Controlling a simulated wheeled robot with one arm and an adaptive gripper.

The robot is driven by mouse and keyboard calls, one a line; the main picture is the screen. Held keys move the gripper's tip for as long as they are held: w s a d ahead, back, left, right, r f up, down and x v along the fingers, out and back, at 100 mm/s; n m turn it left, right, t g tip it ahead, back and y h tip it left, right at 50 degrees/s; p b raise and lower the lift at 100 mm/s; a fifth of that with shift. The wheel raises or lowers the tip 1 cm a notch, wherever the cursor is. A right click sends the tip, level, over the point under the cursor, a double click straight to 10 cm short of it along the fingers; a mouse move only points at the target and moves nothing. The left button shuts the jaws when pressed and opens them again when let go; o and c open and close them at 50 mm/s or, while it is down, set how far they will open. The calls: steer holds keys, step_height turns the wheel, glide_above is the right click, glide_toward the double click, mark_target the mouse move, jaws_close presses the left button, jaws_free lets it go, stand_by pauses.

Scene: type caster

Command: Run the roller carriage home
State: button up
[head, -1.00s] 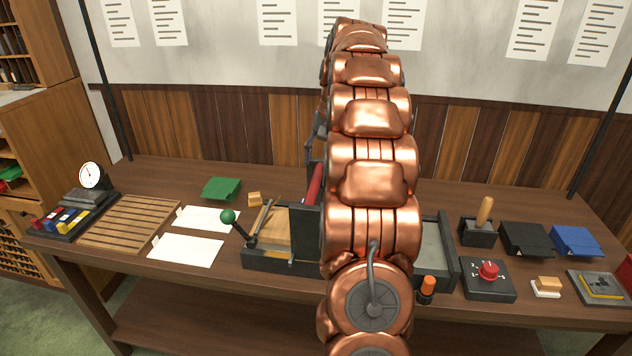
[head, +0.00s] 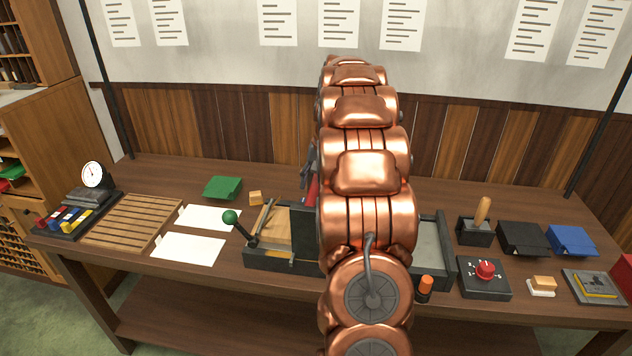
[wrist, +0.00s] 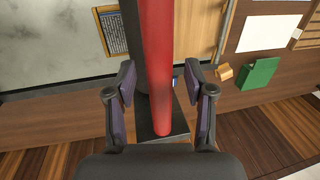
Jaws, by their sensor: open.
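The roller carriage sits on the proof press (head: 446,262), mostly hidden behind my copper arm in the head view. Part of its red bar (head: 312,190) shows just left of the arm. In the wrist view the red bar (wrist: 158,65) runs lengthwise between the two fingers of my gripper (wrist: 161,74). The gripper is open, one finger on each side of the bar, with gaps visible; I cannot tell how deep the bar lies between them. A dark cylinder lies beside the bar. A type block (wrist: 112,32) lies on the grey press bed (wrist: 50,40).
A lever with a green knob (head: 230,217) stands at the press's left end. White sheets (head: 188,249) and a green pad (head: 222,187) lie to the left. An orange-capped bottle (head: 425,287) and a red-knobbed control box (head: 484,278) stand at front right.

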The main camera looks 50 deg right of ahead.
jaws_close()
stand_by(0.5)
